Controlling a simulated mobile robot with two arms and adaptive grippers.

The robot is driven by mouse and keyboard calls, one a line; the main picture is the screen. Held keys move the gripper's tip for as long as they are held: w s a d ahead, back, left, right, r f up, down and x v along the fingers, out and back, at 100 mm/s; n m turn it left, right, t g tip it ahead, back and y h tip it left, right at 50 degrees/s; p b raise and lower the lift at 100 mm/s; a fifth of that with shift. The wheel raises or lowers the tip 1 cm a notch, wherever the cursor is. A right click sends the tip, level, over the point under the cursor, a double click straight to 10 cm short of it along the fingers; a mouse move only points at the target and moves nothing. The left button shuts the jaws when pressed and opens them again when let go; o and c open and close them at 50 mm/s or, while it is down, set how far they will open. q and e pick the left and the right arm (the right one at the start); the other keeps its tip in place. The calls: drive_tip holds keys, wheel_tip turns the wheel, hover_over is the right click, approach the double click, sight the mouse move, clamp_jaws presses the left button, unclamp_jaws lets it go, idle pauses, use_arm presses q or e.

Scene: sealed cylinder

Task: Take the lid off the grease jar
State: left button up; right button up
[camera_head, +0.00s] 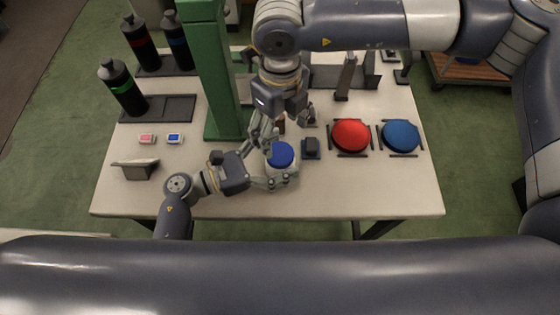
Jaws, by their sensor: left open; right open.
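My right gripper (266,140) comes down from above, open, just behind and left of the lid. Parts of the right fingers and the jar's lower body are hard to make out.
A green post (216,80) stands left of my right arm. Right of the jar are a small dark block (311,147), a red disc (350,135) and a blue disc (400,135). Black bottles (123,88) stand at the back left. The table's front right (380,190) is clear.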

sight(280, 153)
use_arm(q)
drive_tip(key=shift+c, duration=0.4)
drive_tip(key=c, duration=1.9)
clamp_jaws()
use_arm(e)
drive_tip(key=shift+s+a+m, duration=0.1)
drive_tip(key=shift+m, duration=0.9)
drive_tip(key=shift+f+m, duration=0.1)
drive_tip(key=shift+m, duration=1.1)
drive_tip(key=shift+f, duration=3.9)
drive_tip(key=c, duration=1.2)
drive_tip(key=o, duration=1.2)
drive_tip(key=shift+c, duration=0.2)
